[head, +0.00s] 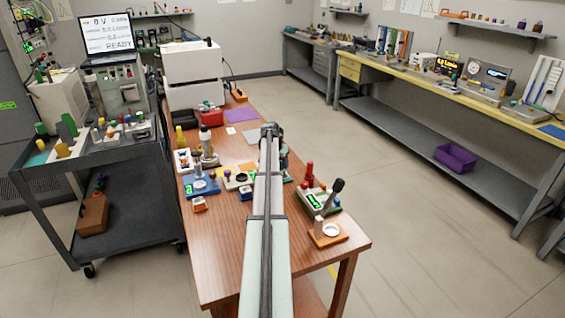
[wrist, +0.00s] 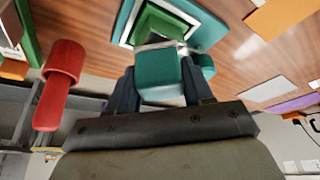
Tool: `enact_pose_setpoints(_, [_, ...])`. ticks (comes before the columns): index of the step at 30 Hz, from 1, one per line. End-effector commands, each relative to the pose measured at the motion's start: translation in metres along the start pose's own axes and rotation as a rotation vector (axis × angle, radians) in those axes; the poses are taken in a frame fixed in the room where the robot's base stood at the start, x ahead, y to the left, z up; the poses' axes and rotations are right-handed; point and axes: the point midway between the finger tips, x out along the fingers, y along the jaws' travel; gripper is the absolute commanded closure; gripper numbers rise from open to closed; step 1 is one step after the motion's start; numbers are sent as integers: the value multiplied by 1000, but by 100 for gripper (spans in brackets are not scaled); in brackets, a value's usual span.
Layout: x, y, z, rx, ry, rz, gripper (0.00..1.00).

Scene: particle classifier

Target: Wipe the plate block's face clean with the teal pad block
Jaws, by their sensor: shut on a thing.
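In the wrist view my gripper (wrist: 158,88) is shut on the teal pad block (wrist: 157,68), which sits between the two dark fingers. Just beyond the block is a nested square piece with a teal border (wrist: 124,22), a white band and a green middle; the held block overlaps its near edge. I cannot tell whether they touch, nor whether this piece is the plate block. A second teal piece (wrist: 205,62) shows beside the right finger. In the head view my arm hides the gripper and the held block.
A red round-topped piece (wrist: 60,82) stands close to the left of my gripper in the wrist view. On the wooden table (head: 222,268), a green-screened device (head: 315,201), an orange-based stand (head: 328,236) and a blue device (head: 200,187) flank my arm. The table's front is mostly clear.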

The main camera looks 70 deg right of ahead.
Motion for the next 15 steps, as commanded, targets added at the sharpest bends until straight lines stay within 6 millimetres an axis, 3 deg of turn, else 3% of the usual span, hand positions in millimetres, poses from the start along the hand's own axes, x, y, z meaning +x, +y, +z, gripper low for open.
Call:
enact_pose_setpoints(11, [-10, -23, 26, -1, -2, -1, 78])
enact_pose_setpoints(15, [-33, -22, 14, 1, 1, -2, 78])
